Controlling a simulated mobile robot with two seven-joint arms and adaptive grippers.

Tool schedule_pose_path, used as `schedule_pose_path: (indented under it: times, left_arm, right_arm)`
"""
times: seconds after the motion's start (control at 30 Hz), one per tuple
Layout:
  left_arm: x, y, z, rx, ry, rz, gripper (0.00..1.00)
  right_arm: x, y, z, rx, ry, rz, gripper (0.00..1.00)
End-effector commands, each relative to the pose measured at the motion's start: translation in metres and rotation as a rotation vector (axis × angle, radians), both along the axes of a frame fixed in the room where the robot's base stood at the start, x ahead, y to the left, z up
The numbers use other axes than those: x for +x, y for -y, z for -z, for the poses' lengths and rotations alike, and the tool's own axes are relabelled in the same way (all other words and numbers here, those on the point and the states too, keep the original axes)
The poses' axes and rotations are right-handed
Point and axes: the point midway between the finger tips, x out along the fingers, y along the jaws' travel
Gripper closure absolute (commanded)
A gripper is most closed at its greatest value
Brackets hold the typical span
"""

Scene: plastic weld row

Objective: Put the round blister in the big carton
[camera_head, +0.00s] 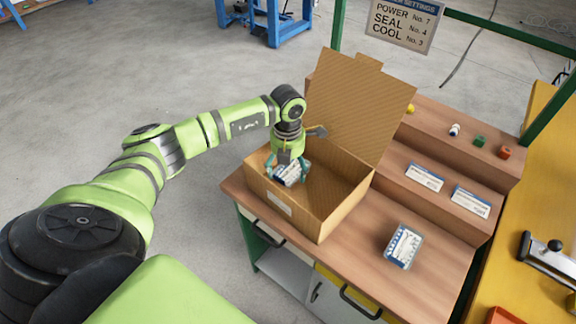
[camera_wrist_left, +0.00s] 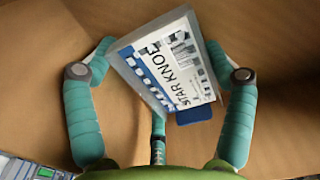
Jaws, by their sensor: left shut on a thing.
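My left gripper (camera_head: 287,172) is shut on a blister pack (camera_head: 294,173) with a white and blue card, at the mouth of the big open cardboard carton (camera_head: 329,210). In the left wrist view the same pack (camera_wrist_left: 178,68) reads "STAR KNO" and sits tilted between the teal fingers of the gripper (camera_wrist_left: 165,75). Its blister shape is mostly hidden, so I cannot tell if it is round. Brown carton board fills the background there. I cannot tell whether the pack touches the carton's floor. My right gripper is not in view.
Another blister pack (camera_head: 403,246) lies on the wooden bench (camera_head: 425,285) right of the carton. Two label cards (camera_head: 425,177) lie on the step behind it, with small coloured parts (camera_head: 479,141) on the upper step. The carton's raised lid (camera_head: 360,105) stands behind my gripper.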

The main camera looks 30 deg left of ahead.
Motion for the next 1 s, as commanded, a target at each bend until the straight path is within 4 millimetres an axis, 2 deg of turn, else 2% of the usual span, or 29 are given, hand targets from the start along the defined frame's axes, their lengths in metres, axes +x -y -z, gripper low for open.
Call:
schedule_pose_path:
  times: [0.2, 0.23, 0.27, 0.63, 0.77, 0.87, 1.0]
  left_arm:
    - [0.0, 0.0, 0.004, 0.0, 0.0, 0.0, 0.45]
    - [0.0, 0.0, 0.004, 0.0, 0.0, 0.0, 0.13]
    - [0.0, 0.0, 0.003, 0.0, 0.0, 0.0, 0.01]
    - [0.0, 0.001, 0.002, -0.001, 0.0, 0.0, 0.0]
    - [0.001, 0.0, -0.005, -0.001, 0.002, 0.001, 0.0]
    - [0.001, 0.0, -0.02, -0.001, 0.004, 0.001, 0.0]
    - [0.001, 0.0, -0.05, 0.0, 0.006, 0.002, 0.0]
  right_arm:
    - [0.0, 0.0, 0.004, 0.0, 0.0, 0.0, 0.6]
    - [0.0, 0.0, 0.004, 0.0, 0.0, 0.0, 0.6]
    - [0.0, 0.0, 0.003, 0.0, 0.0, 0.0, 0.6]
    - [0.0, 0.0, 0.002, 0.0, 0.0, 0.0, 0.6]
    - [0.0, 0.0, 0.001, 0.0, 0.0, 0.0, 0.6]
    - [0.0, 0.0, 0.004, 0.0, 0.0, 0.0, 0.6]
    - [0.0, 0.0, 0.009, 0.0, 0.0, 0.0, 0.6]
